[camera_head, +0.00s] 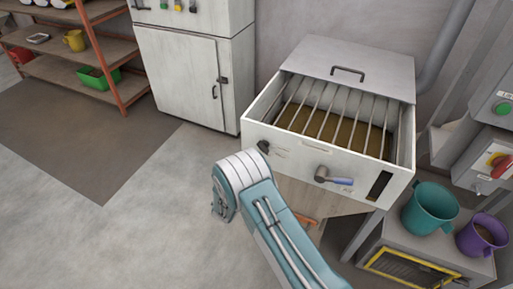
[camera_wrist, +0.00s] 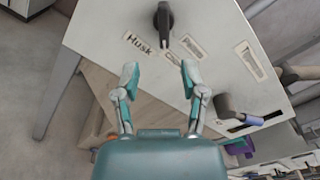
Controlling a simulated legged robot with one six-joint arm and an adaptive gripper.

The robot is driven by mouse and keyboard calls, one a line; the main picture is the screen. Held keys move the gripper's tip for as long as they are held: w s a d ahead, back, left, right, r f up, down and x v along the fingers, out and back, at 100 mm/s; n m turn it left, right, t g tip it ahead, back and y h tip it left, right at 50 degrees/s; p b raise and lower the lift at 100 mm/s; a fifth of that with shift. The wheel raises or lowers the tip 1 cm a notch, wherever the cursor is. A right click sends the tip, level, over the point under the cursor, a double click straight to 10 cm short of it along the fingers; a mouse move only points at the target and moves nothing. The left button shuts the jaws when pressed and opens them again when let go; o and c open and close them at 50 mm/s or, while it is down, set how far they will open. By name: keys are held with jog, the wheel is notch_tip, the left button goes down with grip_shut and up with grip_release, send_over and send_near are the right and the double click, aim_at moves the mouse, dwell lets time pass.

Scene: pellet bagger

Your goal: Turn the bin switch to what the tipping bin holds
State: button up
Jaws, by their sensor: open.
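The tipping bin (camera_head: 372,176) is a white box with steel bars across its open top. A brown-gold layer of material (camera_head: 345,132) shows beneath the bars; its kind is hard to tell. The bin switch (camera_wrist: 163,20) is a black knob on the front panel, also in the head view (camera_head: 263,146). Around it are labels: "Husk" (camera_wrist: 138,45), one partly covered starting with "C" (camera_wrist: 199,72), and one starting with "P" (camera_wrist: 189,47). The knob's setting is unclear. My gripper (camera_wrist: 160,74) is open and empty, apart from the knob, its fingertips below it in the wrist view.
A blue-gripped lever (camera_head: 333,178) sticks out right of the switch; it also shows in the wrist view (camera_wrist: 238,112). A teal bucket (camera_head: 429,208) and purple jug (camera_head: 482,236) stand at right. A white cabinet (camera_head: 185,75) stands behind. Floor at left is clear.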

aim_at(264, 147)
jog(key=x, duration=0.9)
jog(key=shift+w+a, duration=0.1)
jog(key=shift+w, duration=0.35)
jog(key=shift+w+d, duration=0.15)
jog(key=shift+d, duration=0.55)
jog(key=shift+a, duration=0.15)
jog(key=c, duration=0.7)
jog(key=shift+a, duration=0.15)
grip_shut()
